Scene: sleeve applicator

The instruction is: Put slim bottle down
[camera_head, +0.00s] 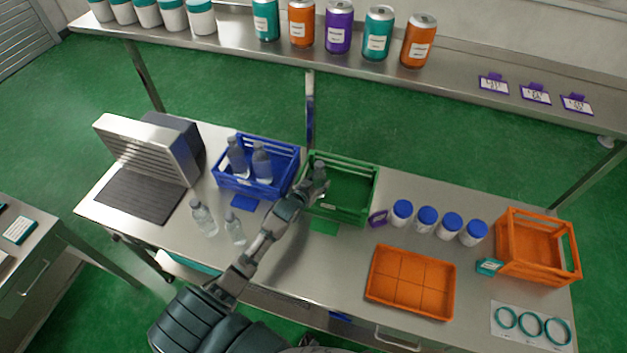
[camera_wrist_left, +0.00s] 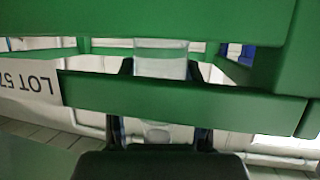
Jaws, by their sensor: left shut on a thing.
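My left gripper (camera_head: 310,190) is shut on a slim clear bottle (camera_head: 320,172) at the left part of the green crate (camera_head: 352,213). The bottle looks roughly upright. In the left wrist view, the bottle (camera_wrist_left: 160,62) shows behind the green slats (camera_wrist_left: 190,103) of the crate, with dark fingers on both sides of it. The slats and my gripper hide parts of the bottle, and its base is not visible, so I cannot tell whether it touches the crate floor. My right gripper is not in view.
A blue crate (camera_head: 233,183) with bottles stands left of the green one. Two clear bottles (camera_head: 203,217) stand on the table in front. To the right are blue-lidded jars (camera_head: 426,217), an orange tray (camera_head: 410,283) and an orange crate (camera_head: 537,267). A shelf (camera_head: 450,83) with cans spans the back.

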